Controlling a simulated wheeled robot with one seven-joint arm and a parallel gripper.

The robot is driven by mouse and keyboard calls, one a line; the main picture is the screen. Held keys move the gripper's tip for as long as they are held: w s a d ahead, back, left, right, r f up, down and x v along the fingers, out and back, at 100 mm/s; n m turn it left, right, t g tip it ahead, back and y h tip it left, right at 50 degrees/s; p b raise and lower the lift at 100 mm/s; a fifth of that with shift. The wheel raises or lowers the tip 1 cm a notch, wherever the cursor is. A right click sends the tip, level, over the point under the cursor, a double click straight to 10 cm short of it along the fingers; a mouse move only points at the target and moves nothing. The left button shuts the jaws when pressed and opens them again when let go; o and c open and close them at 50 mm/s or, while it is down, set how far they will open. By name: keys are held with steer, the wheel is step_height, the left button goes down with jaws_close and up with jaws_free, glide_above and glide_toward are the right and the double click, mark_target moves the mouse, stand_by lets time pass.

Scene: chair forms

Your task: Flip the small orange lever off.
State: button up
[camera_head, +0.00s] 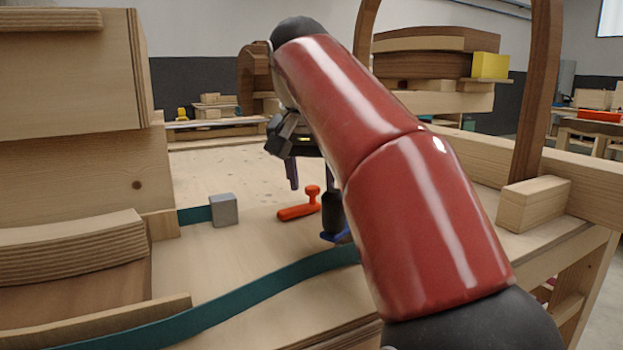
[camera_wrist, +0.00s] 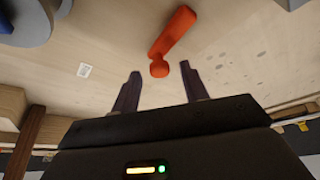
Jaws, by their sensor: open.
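The small orange lever (camera_head: 300,206) is on the pale wooden bench top, left of my arm in the head view. It has a long low body and a short upright knob at its right end. In the wrist view the lever (camera_wrist: 172,38) shows just beyond my gripper, its round knob facing the gap between the fingers. My gripper (camera_wrist: 160,82) is open and empty, its two dark fingers apart on either side of the knob's line. In the head view my gripper (camera_head: 308,178) hangs above the bench near the lever, partly hidden by my red arm.
A grey block (camera_head: 224,210) sits left of the lever. A teal strip (camera_head: 250,290) curves across the bench front. A dark cylinder with a blue base (camera_head: 332,212) stands close right of the lever. Stacked wooden forms (camera_head: 70,160) fill the left. Bare bench lies behind the lever.

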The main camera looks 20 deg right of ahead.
steer(key=shift+w+f, duration=0.1)
steer(key=shift+f, duration=0.15)
jaws_close()
steer(key=shift+s+d+m+g+h, duration=0.1)
steer(key=shift+s+m+g+h, duration=0.2)
steer(key=shift+m, duration=0.7)
jaws_free()
